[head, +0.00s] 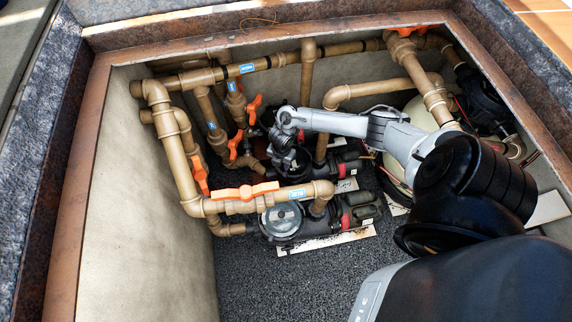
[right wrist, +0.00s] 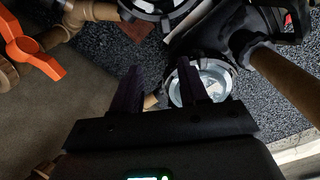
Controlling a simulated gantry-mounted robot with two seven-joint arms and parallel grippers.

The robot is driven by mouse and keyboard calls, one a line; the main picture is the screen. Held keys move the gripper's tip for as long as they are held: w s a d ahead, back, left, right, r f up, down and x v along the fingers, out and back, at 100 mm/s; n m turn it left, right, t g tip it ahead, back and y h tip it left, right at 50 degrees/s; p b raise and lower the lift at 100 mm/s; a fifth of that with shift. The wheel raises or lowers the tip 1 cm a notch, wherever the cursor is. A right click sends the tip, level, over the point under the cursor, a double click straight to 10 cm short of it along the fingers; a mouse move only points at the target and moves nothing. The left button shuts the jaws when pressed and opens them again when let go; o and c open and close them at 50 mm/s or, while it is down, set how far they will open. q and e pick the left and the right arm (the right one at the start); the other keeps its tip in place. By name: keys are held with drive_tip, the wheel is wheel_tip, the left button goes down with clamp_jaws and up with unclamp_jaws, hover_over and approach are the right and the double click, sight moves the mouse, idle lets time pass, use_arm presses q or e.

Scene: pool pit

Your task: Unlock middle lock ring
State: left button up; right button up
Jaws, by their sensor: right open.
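My right arm reaches in from the right in the head view, with its right gripper (head: 283,160) over the middle pump. The gripper and wrist cover most of that pump's top, so its lock ring is hidden there. In the right wrist view the right gripper (right wrist: 160,82) is open, its two dark fingers apart with nothing seen between them but pipe and floor. A round pale lid with a dark ring (right wrist: 213,78) lies behind the right-hand finger, partly covered. I cannot tell which pump it belongs to or whether a finger touches it. My left gripper is not in view.
The near pump (head: 283,220) has a round clear lid. An orange valve handle (head: 245,192) sits on the pipe above it. Tan pipes (head: 175,140) crowd the left and back. Another black-rimmed round lid (right wrist: 150,6) shows at the wrist view's top. Gravel floor (head: 290,265) is clear in front.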

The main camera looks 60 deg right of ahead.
sight(285, 174)
drive_tip(key=f+b, duration=0.2)
drive_tip(key=f, duration=0.2)
drive_tip(key=d+f+b, duration=0.1)
drive_tip(key=f+b, duration=0.2)
drive_tip(key=f, duration=0.1)
drive_tip(key=d+f+b, duration=0.1)
drive_tip(key=f+b, duration=0.2)
drive_tip(key=f, duration=0.1)
drive_tip(key=shift+s+f, duration=0.3)
drive_tip(key=shift+s, duration=0.05)
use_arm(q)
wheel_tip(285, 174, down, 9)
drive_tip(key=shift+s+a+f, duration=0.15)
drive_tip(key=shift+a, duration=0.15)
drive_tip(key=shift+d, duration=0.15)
use_arm(e)
clamp_jaws()
